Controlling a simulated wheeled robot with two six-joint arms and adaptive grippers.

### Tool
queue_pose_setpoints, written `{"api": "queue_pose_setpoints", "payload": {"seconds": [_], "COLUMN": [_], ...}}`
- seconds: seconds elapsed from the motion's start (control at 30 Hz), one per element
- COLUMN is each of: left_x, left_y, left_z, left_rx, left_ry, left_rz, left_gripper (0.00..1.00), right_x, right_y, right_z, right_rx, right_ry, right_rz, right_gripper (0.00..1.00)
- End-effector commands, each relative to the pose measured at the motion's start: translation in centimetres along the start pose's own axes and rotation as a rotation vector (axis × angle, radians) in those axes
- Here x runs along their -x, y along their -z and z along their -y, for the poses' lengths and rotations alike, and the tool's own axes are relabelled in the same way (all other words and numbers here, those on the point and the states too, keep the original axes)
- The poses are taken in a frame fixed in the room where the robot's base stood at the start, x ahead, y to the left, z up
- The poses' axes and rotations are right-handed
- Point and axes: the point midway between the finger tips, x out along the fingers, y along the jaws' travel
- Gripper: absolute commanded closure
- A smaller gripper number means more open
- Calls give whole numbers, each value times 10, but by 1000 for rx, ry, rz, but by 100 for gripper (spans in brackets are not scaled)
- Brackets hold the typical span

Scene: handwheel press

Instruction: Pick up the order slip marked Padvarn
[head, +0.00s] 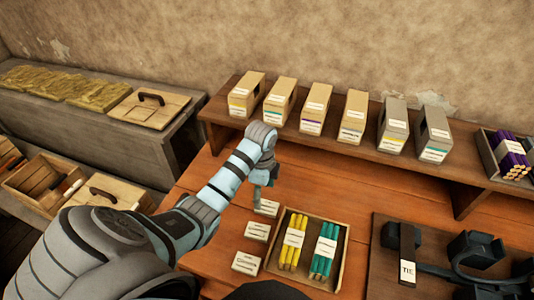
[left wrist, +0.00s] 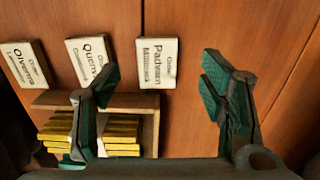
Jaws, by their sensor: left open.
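The order slip marked Padvarn (left wrist: 157,62) is a small white block-like card lying on the wooden table. In the head view it appears to be the farthest slip (head: 266,208) of a row of three, partly behind my gripper. My left gripper (head: 262,192) points down above it. In the left wrist view my left gripper (left wrist: 161,86) is open and empty, its fingers spread to either side, with the slip nearer the left finger. A slip starting "Quen" (left wrist: 91,58) and one starting "Olven" (left wrist: 27,64) lie to its left. My right gripper is not in view.
A wooden tray (head: 343,262) of yellow and green bundles stands right of the slips. A raised shelf (head: 330,141) with several labelled boxes runs behind. A dark press fixture (head: 455,262) stands at the right. Bare table lies between slips and shelf.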

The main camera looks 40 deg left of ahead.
Motion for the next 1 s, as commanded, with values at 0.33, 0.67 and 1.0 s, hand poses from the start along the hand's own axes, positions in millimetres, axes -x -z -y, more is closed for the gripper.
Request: {"api": "queue_pose_setpoints", "payload": {"seconds": [0.33, 0.67, 1.0], "left_x": [-53, -52, -52], "left_y": [4, 4, 4], "left_z": [-8, -8, -8], "left_rx": [0, 0, 1], "left_ry": [-1, 0, 0], "left_rz": [1, 1, 1], "left_gripper": [35, 56, 82], "right_x": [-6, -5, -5], "right_y": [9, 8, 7], "right_z": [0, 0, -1], "right_rx": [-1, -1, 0], "right_ry": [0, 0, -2], "right_rz": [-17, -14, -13], "right_gripper": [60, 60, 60]}}
